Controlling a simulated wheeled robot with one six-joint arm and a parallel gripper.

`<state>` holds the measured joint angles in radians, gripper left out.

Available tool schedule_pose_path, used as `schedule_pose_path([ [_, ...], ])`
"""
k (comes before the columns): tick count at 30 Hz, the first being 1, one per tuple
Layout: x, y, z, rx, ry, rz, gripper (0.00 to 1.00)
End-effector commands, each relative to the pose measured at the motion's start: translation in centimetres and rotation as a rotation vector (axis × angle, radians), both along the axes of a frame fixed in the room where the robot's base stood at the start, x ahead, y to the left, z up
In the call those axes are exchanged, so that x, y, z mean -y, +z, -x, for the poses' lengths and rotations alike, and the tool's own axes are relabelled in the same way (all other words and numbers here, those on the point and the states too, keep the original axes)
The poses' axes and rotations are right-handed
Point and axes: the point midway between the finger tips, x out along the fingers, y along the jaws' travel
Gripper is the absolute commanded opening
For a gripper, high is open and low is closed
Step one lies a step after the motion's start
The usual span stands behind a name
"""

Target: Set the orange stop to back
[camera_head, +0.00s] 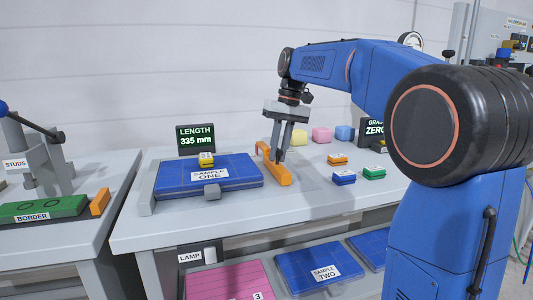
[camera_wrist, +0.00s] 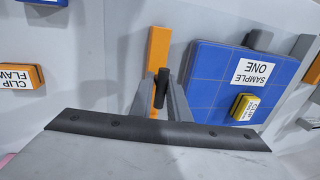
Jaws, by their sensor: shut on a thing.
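The orange stop (camera_head: 272,168) is a long bar with a raised far end on the pale bench, just right of the blue sample one panel (camera_head: 247,163). My gripper (camera_head: 280,156) points down over the bar. Its two grey fingers also show in the wrist view (camera_wrist: 160,98), on either side of a dark upright post (camera_wrist: 161,85) at the orange bar (camera_wrist: 159,50). The fingers are shut on this post, which appears to belong to the stop. The fingers and post hide part of the bar. The exact contact is hard to see.
Orange (camera_head: 337,159), blue (camera_head: 343,178) and green (camera_head: 374,173) clips lie to the right. A display (camera_head: 195,140) reads 335 mm. Another orange piece (camera_head: 99,202) is on the left bench.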

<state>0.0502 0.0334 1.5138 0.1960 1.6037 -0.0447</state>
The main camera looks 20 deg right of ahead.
Motion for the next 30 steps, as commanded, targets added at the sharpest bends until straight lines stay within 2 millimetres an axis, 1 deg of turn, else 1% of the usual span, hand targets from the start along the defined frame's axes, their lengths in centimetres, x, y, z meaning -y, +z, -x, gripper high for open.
schedule_pose_path([
  [1,1.1,0.0,0.0,0.0,-0.005,-0.001,0.0],
  [6,4.2,0.0,0.0,0.0,-0.004,-0.001,0.0],
  [10,5.9,0.0,0.0,0.002,-0.002,-0.001,0.0],
  [12,6.4,0.0,0.0,0.002,-0.002,-0.001,0.0],
  [15,6.8,0.0,0.0,0.001,0.0,0.0,0.0],
  [23,6.9,0.0,0.0,0.001,-0.001,0.002,0.0],
  [24,6.9,0.0,0.0,0.001,-0.001,0.002,0.18],
  [26,6.9,0.0,0.0,0.001,-0.001,0.002,0.32],
  [30,6.8,0.0,0.0,0.001,-0.001,0.001,0.33],
])
